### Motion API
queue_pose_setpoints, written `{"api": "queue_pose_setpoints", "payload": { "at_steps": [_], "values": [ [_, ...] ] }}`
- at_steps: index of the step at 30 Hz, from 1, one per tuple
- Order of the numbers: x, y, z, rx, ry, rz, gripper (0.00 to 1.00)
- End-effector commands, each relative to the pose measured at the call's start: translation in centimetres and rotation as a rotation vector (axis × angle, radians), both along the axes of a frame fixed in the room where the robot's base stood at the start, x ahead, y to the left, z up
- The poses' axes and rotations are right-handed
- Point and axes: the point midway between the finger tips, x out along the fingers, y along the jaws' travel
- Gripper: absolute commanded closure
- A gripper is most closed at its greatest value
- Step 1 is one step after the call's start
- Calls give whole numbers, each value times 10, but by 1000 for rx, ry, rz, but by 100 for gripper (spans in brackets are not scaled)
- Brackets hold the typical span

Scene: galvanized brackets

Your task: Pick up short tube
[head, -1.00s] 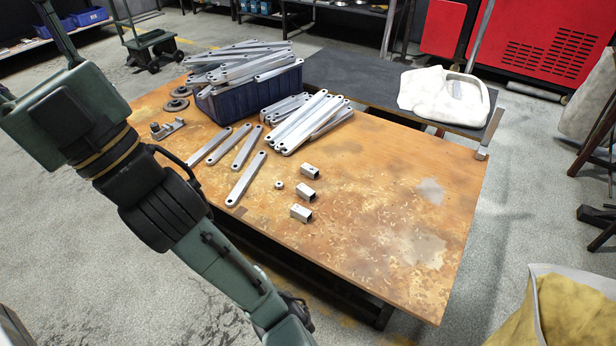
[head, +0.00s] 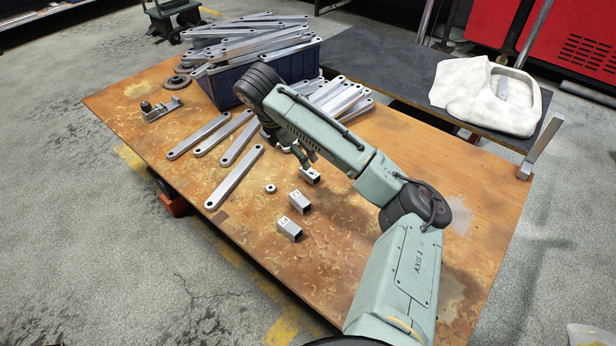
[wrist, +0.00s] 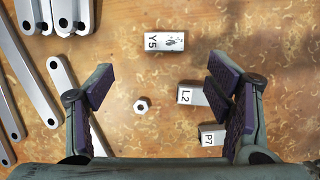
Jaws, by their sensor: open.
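Three short square tubes lie on the worn wooden table (head: 370,225). In the wrist view they read Y5 (wrist: 165,41), L2 (wrist: 188,95) and P7 (wrist: 208,134). In the head view they form a row: a far tube (head: 311,176), a middle tube (head: 299,200) and a near tube (head: 289,229). My gripper (wrist: 162,92) is open and empty above the table. Its right finger covers part of L2 and P7 in the wrist view; Y5 shows clear beyond the fingertips. In the head view my gripper is small and dark near the far tube.
A nut (head: 270,188) lies left of the tubes. Several long flat bars (head: 235,177) lie further left. A blue bin (head: 225,88) heaped with bars stands at the back. A bracket (head: 160,109) is at the far left. The table's front right is clear.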

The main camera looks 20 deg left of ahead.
Motion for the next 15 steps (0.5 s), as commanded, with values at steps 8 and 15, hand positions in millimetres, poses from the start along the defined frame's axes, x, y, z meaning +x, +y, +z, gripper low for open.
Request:
{"api": "queue_pose_setpoints", "payload": {
  "at_steps": [8,15],
  "values": [
    [11,-15,-33,-30,16,-6,27],
    [22,-19,-57,-28,12,-5,27]
  ]
}}
